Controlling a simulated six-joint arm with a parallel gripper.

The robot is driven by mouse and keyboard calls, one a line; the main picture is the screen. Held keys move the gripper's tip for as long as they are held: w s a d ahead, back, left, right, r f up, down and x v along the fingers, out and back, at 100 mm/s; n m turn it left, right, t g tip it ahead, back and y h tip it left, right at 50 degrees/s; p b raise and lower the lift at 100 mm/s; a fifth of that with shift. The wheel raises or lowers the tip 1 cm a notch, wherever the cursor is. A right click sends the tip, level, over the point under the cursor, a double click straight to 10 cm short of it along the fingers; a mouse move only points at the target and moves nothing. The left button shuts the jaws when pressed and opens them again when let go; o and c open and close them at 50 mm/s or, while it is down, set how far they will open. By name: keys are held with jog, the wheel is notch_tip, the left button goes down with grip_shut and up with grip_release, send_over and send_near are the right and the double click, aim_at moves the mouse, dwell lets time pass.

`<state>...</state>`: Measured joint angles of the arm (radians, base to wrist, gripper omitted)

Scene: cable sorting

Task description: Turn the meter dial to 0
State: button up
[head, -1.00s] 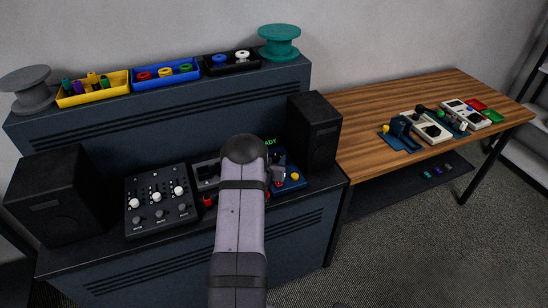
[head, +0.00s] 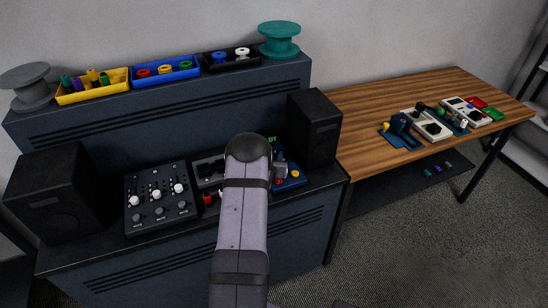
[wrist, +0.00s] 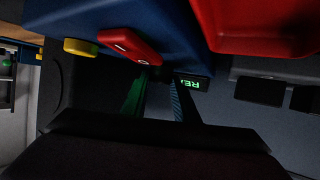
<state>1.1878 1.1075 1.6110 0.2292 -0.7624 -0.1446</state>
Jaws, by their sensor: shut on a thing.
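My gripper (wrist: 158,78) is over the blue device (wrist: 185,25) on the dark cabinet. In the wrist view its fingertips close on a small dark part beside a red bar-shaped piece (wrist: 130,45) with white marks; whether that part is the dial cannot be told. In the head view my arm hides most of the gripper and part of the blue device (head: 291,184). White boxes with round black parts, such as one (head: 426,125), stand on the wooden table.
A dark speaker (head: 314,130) stands close behind and right of the blue device. A mixer panel (head: 160,198) lies to the left. A green-lit display (wrist: 194,83) is close to the fingers. Trays (head: 92,88) and spools (head: 279,39) line the shelf.

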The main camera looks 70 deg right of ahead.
jog(key=shift+s+d+r+n+t+y+b, duration=0.1)
jog(key=shift+n+t+y+b, duration=0.1)
jog(key=shift+n+t+b, duration=0.4)
jog(key=shift+s+d+n+t+y+b, duration=0.1)
jog(key=shift+n+t+y+b, duration=0.1)
jog(key=shift+n+t+b, duration=0.4)
jog(key=shift+s+r+n+t+y+b, duration=0.15)
jog(key=shift+n+t+y+b, duration=0.4)
jog(key=shift+n+t, duration=0.4)
jog(key=shift+t, duration=0.25)
jog(key=o, duration=1)
jog(key=shift+o, duration=0.2)
jog(key=shift+a, duration=0.15)
